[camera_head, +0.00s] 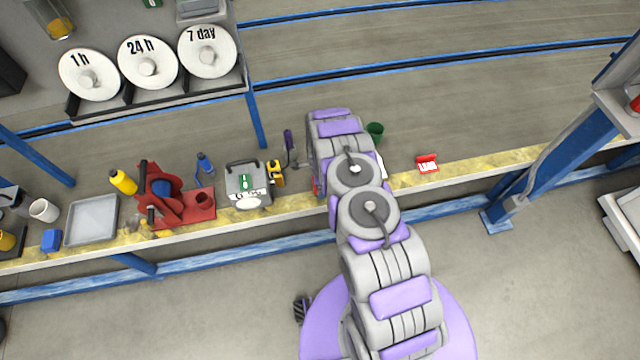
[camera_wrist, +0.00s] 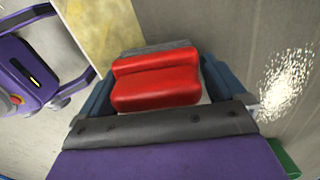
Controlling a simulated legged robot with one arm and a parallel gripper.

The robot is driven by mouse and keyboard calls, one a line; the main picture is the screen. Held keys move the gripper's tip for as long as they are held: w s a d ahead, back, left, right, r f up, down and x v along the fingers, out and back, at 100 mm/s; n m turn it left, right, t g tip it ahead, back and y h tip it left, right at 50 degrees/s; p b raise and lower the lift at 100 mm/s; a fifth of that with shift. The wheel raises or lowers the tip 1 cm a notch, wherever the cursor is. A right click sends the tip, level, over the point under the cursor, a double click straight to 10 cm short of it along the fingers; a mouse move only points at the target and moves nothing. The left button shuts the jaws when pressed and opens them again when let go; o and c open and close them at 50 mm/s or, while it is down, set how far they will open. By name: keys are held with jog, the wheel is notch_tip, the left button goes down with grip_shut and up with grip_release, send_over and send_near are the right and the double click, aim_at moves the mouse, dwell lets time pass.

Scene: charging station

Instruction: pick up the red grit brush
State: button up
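The red grit brush (camera_wrist: 155,82) is in the wrist view, a red block with two rounded ridges and a grey strip along its far side. My gripper (camera_wrist: 158,78) has its two blue-grey fingers spread wide, one on each side of the brush. A narrow pale gap shows between the brush and the right finger; contact on the left is unclear. In the head view my arm hides the gripper. A small bit of red (camera_head: 315,188), probably the brush, shows at the arm's left edge.
The bench has a yellow front strip (camera_head: 470,164). A red labelled block (camera_head: 427,163) and a green cup (camera_head: 375,129) are right of my arm. Left stand a grey case (camera_head: 236,178), a red machine (camera_head: 178,200) and a grey tray (camera_head: 92,219). The right bench is mostly clear.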

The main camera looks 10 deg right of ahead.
jog(key=shift+a, duration=0.7)
jog(key=c, duration=0.4)
jog(key=shift+c, duration=1.4)
jog(key=shift+d, duration=0.5)
jog(key=shift+r, duration=0.5)
jog(key=r, duration=0.1)
jog(key=r+p, duration=0.1)
jog(key=r, duration=0.1)
jog(key=shift+a+p, duration=0.3)
jog(key=shift+a, duration=0.1)
jog(key=s+a+p, duration=0.1)
jog(key=s+p, duration=0.1)
jog(key=s, duration=0.3)
jog(key=s+a+p, duration=0.2)
jog(key=s+p, duration=0.1)
jog(key=s, duration=0.2)
jog(key=s+a+r+p, duration=0.1)
jog(key=s+a+p, duration=0.1)
jog(key=s, duration=0.3)
jog(key=shift+s, duration=0.1)
jog(key=shift+d, duration=0.1)
